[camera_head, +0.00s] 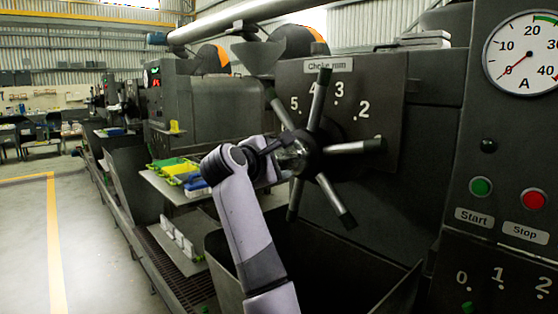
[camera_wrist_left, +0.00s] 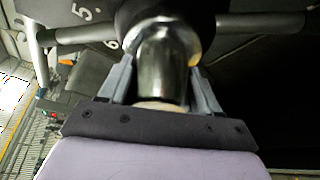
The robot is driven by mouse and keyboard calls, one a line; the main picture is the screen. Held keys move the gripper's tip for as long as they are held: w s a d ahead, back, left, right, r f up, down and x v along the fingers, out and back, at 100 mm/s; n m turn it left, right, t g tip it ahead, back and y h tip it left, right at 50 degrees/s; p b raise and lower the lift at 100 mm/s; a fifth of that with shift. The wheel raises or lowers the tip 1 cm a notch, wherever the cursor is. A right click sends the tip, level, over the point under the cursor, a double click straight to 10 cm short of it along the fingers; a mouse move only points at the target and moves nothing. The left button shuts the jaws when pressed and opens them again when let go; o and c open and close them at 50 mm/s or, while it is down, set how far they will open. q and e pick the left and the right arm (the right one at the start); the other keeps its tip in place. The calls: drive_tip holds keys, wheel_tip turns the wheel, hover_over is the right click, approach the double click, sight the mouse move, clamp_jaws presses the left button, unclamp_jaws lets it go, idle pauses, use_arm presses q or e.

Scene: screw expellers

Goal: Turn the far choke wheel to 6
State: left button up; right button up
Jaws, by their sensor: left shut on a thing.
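The choke wheel (camera_head: 345,148) is a dark hub with several spokes in front of a dark plate (camera_head: 385,90) labelled "Choke mm". The plate shows 5, 4, 3 and 2 in the head view; 5 and part of a 6 show in the left wrist view. My left gripper (camera_head: 285,160) is at the wheel's left side. The hub hides part of the dial. My right gripper is not in view.
A control panel (camera_head: 510,180) with a gauge (camera_head: 525,52), Start (camera_head: 481,187) and Stop (camera_head: 533,200) buttons stands at the right. A shelf with yellow, green and blue trays (camera_head: 172,168) is behind my left arm. Open floor (camera_head: 95,250) lies at the left.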

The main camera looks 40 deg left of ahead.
use_arm(q)
drive_tip(key=shift+f, duration=0.15)
drive_tip(key=o, duration=1.4)
drive_tip(key=shift+s+d+r, duration=0.15)
drive_tip(key=shift+s+r, duration=0.05)
drive_tip(key=shift+s, duration=0.4)
drive_tip(key=shift+b+v, duration=0.65)
drive_tip(key=shift+v, duration=2.3)
